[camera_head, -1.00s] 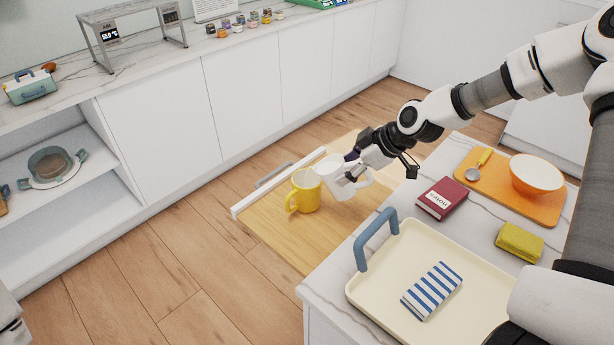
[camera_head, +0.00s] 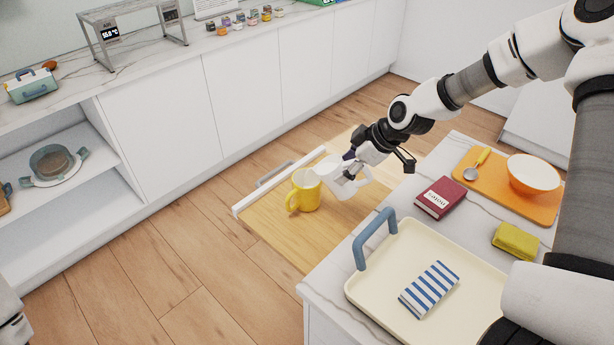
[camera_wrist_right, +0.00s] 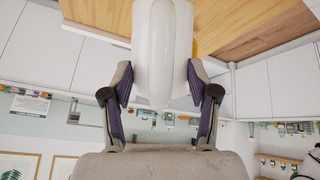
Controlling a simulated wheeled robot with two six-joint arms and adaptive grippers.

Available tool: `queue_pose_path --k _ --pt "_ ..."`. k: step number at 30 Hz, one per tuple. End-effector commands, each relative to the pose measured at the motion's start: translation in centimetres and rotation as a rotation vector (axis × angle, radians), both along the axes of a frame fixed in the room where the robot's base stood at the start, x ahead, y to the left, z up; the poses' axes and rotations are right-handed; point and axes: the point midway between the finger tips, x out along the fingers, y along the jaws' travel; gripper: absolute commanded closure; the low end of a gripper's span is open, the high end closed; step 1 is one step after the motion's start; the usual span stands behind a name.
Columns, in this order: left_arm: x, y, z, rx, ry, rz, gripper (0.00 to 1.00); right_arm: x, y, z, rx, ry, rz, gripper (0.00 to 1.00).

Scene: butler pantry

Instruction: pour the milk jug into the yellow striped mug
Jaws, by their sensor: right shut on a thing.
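The yellow mug (camera_head: 304,191) stands on a pulled-out wooden board (camera_head: 270,228) in the head view; stripes show only faintly. My right gripper (camera_head: 352,171) is shut on the white milk jug (camera_head: 336,180). The jug is tilted toward the mug, with its upper end close to the mug's rim; I cannot tell whether they touch. In the right wrist view the jug (camera_wrist_right: 163,50) sits between both fingers of the right gripper (camera_wrist_right: 162,90). No milk stream is visible, and the jug's inside is hidden. Only a bit of my left arm shows at the lower left edge.
A cream tray (camera_head: 375,297) with a blue handle holds a striped cloth (camera_head: 430,289) on the counter. A red notebook (camera_head: 440,197), a yellow sponge (camera_head: 516,241) and an orange board (camera_head: 545,208) with a bowl (camera_head: 533,173) lie to the right.

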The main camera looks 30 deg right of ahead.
Motion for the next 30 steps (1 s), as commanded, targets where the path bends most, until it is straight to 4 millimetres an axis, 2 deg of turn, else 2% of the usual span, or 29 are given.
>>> queue_pose_path --k 30 --pt "0.0 0.0 2.0 0.000 0.000 0.000 0.00 0.3 0.2 0.6 -0.057 0.070 -0.001 1.00"
